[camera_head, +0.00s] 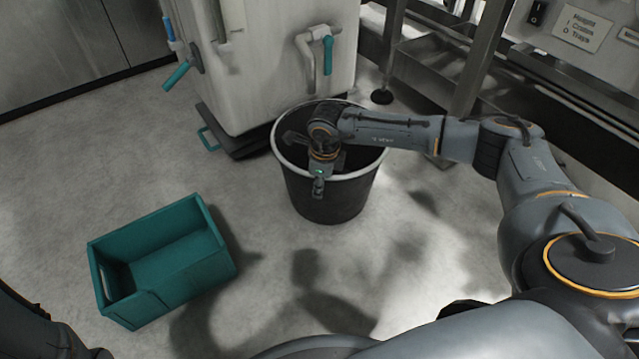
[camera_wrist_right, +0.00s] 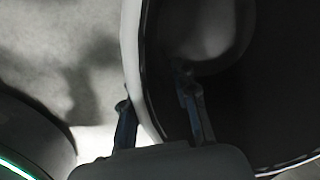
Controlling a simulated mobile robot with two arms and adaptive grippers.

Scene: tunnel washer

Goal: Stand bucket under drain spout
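A dark bucket (camera_head: 330,200) with a pale rim stands upright on the floor in front of the white washer housing. The drain spout (camera_head: 305,55), a bent pale pipe with a teal valve handle, comes out of the housing just behind the bucket's far rim. I cannot tell whether its mouth is over the bucket's opening. My right gripper (camera_head: 319,178) is at the bucket's near rim. In the right wrist view the gripper (camera_wrist_right: 158,115) is open, one finger outside and one inside the bucket wall (camera_wrist_right: 133,50), with a gap at the inner finger. My left gripper is out of view.
A teal open crate (camera_head: 165,262) sits on the floor at left. A dark plinth (camera_head: 228,140) with a teal handle juts from under the housing. A metal frame (camera_head: 470,75) stands at right. The floor between crate and bucket is clear.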

